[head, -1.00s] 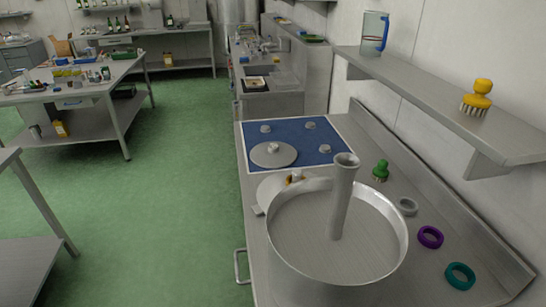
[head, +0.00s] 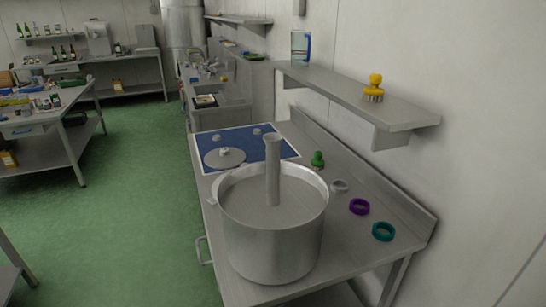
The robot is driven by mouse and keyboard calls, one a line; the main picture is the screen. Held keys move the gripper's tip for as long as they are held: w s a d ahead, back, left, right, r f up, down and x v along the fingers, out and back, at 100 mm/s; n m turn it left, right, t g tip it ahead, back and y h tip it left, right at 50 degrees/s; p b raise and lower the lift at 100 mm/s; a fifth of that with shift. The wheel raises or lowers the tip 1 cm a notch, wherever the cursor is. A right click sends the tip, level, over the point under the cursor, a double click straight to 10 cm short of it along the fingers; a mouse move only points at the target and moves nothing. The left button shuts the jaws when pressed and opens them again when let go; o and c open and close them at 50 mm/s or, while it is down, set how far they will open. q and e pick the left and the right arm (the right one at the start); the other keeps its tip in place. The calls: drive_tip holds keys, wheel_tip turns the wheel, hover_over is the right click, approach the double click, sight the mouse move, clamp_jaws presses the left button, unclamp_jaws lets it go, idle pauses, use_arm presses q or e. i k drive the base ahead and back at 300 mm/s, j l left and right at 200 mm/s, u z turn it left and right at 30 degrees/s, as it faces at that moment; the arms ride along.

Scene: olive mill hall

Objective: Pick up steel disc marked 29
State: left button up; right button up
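A flat steel disc (head: 221,160) with a raised knob lies on the blue mat (head: 240,140) at the far end of the steel bench. No number can be read on it at this size. A large steel pot (head: 275,241) with an upright central tube (head: 272,172) stands on the bench in front of the mat. The pot hides the bench surface just behind it. Neither of my grippers is in view.
A grey ring (head: 339,186), a purple ring (head: 358,207), a teal ring (head: 383,232) and a green brush (head: 317,159) lie along the bench's right side. A wall shelf (head: 350,96) above holds a yellow brush (head: 373,87) and a jug (head: 300,46).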

sight(225, 158)
drive_tip(key=j+z, duration=0.15)
drive_tip(key=z, duration=0.3)
drive_tip(key=i+j+z, duration=0.1)
drive_tip(key=j+z, duration=0.15)
drive_tip(key=z, duration=0.25)
drive_tip(key=j+z, duration=0.15)
drive_tip(key=z, duration=0.3)
drive_tip(key=j+z, duration=0.2)
drive_tip(key=z, duration=0.25)
drive_tip(key=k, duration=0.05)
